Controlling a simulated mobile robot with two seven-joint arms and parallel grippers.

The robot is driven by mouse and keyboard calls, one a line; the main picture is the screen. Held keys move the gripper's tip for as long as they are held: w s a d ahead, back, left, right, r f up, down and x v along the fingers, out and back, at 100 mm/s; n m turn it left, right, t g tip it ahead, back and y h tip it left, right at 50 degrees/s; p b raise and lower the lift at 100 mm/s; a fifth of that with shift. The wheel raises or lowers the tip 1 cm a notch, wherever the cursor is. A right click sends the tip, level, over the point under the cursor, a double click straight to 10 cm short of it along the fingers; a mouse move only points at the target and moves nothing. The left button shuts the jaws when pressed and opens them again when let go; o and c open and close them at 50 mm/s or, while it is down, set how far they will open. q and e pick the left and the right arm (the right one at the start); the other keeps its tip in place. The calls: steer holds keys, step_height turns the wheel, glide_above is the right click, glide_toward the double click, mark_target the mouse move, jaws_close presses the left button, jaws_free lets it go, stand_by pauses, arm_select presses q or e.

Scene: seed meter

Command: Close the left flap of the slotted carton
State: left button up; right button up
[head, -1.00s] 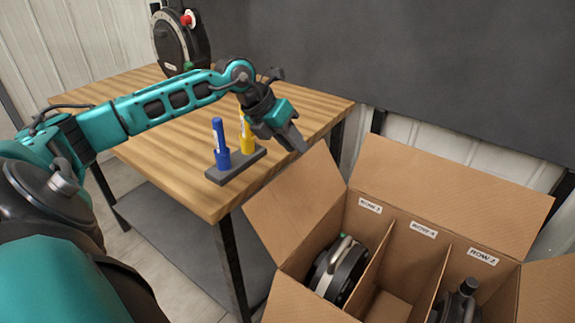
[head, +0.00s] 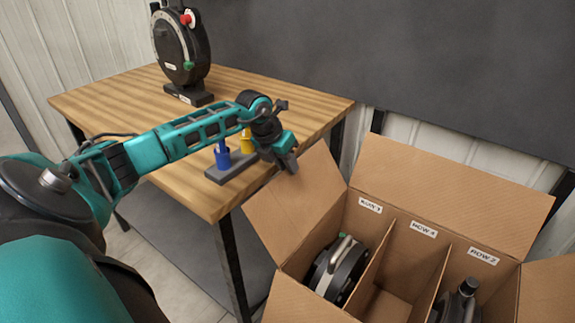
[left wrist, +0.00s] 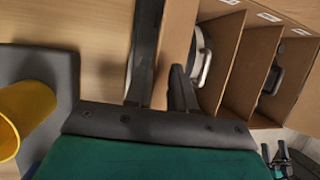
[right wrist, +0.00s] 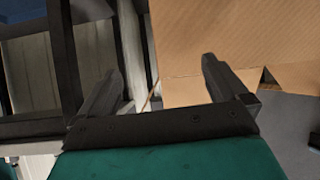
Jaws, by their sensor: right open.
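The slotted carton (head: 425,240) stands at the lower right, with its left flap (head: 290,205) splayed open outward towards the table. The back flap (head: 450,190) and right flap (head: 550,290) are also open. My left gripper (head: 290,165) points down beside the upper outer edge of the left flap. In the left wrist view its fingers (left wrist: 160,85) are a narrow gap apart, with the left flap (left wrist: 177,40) showing edge-on between or just behind them; I cannot tell whether they touch it. My right gripper (right wrist: 163,85) is open and empty, with cardboard (right wrist: 225,30) beyond it.
The wooden table (head: 120,105) is left of the carton. It holds a dark seed meter (head: 180,50) and a grey stand (head: 225,172) with a blue (head: 222,155) and a yellow piece (head: 247,142). Dividers split the carton; a round meter (head: 340,268) fills the left slot.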

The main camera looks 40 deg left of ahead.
arm_select(q)
steer(key=shift+w+f, duration=0.2)
steer(key=shift+f, duration=0.2)
steer(key=shift+c, duration=0.2)
jaws_close()
